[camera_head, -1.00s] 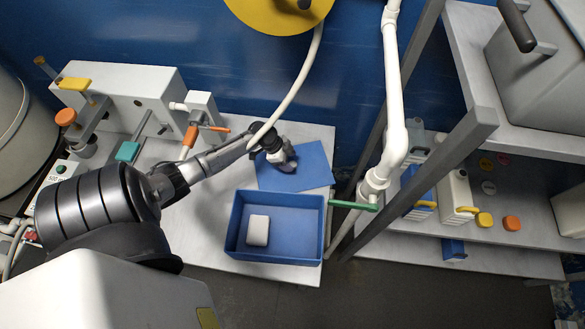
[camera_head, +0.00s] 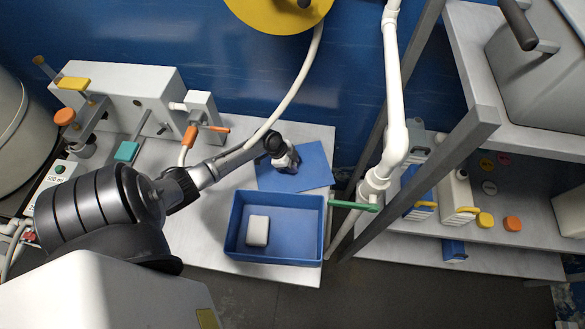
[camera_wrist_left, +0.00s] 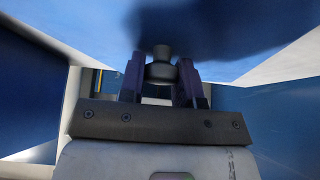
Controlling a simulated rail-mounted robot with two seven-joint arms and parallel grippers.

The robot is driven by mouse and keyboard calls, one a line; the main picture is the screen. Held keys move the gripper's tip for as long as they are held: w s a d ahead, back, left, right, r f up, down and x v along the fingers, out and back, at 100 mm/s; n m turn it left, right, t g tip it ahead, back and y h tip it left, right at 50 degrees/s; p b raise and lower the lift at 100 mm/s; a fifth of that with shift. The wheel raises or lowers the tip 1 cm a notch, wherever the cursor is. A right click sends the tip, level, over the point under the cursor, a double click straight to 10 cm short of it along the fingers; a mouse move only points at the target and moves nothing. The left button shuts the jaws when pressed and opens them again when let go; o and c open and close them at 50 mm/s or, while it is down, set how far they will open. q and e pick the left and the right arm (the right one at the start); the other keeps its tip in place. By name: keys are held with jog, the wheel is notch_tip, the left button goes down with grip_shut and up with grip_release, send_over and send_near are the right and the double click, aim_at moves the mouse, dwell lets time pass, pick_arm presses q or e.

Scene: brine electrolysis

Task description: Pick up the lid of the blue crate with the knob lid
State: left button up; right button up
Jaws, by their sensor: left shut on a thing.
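The blue crate (camera_head: 275,257) stands open near the bench's front edge, with a pale block (camera_head: 257,230) inside. Its flat blue lid (camera_head: 312,172) is just behind it; whether it touches the bench is unclear. My left gripper (camera_head: 289,165) is over the lid, pointing down. In the left wrist view, the left gripper's fingers (camera_wrist_left: 160,85) are shut on the grey knob (camera_wrist_left: 161,68) of the lid (camera_wrist_left: 225,35). The fingertips are partly hidden in the head view. My right gripper is not in view.
A white pipe (camera_head: 396,125) with a green handle (camera_head: 355,205) stands right of the lid and crate. A metal shelf (camera_head: 485,225) is farther right. A grey apparatus (camera_head: 135,90) with coloured handles stands at the back left. A pale hose (camera_head: 295,85) hangs behind the gripper.

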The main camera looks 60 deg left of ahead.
pick_arm(q)
jog(key=shift+c, duration=1.2)
